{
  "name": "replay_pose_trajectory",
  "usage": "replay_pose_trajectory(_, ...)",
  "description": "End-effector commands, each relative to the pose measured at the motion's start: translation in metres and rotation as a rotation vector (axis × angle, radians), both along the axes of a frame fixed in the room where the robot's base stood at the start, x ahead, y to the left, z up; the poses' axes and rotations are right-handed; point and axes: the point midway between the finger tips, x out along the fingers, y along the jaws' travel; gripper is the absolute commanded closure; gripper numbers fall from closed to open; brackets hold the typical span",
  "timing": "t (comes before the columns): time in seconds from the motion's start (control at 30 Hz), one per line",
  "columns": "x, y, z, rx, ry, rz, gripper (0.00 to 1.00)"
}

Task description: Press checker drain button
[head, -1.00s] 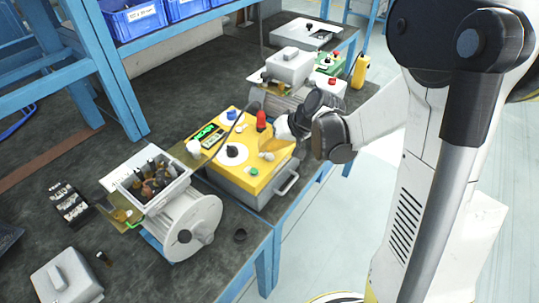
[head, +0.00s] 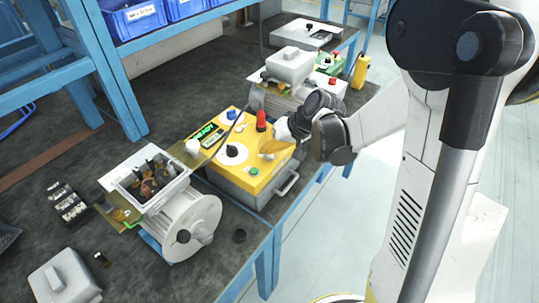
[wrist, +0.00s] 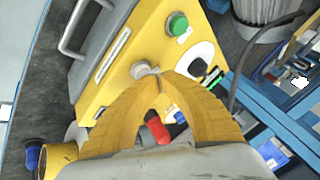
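The yellow checker box (head: 225,176) stands at the bench's front edge. Its top has a green button (head: 253,171), a white dial with a black knob (head: 232,153), a blue knob (head: 231,115) and a red part (head: 261,121). My gripper (head: 266,153) is over the right part of this top, its yellow fingers pointing down. In the wrist view, the fingertips (wrist: 154,76) meet, with nothing seen between them. They are right beside a pale round button (wrist: 141,70); I cannot tell whether they touch it. The green button (wrist: 178,24) is farther up. No drain label is readable.
A motor with an open terminal box (head: 180,225) stands left of the checker. Another motor with a grey cover (head: 289,66) is behind it. Blue shelf posts rise at the left. The floor right of the bench is clear.

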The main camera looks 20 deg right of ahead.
Motion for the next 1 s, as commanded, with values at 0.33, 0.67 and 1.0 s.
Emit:
replay_pose_trajectory(0.33, 0.0, 0.0, -0.0042, 0.0, 0.0, 0.0, 1.0)
replay_pose_trajectory(0.67, 0.0, 0.0, -0.0082, 0.0, 0.0, 0.0, 1.0)
replay_pose_trajectory(1.0, -0.0001, 0.0, -0.0075, 0.0, 0.0, 0.0, 1.0)
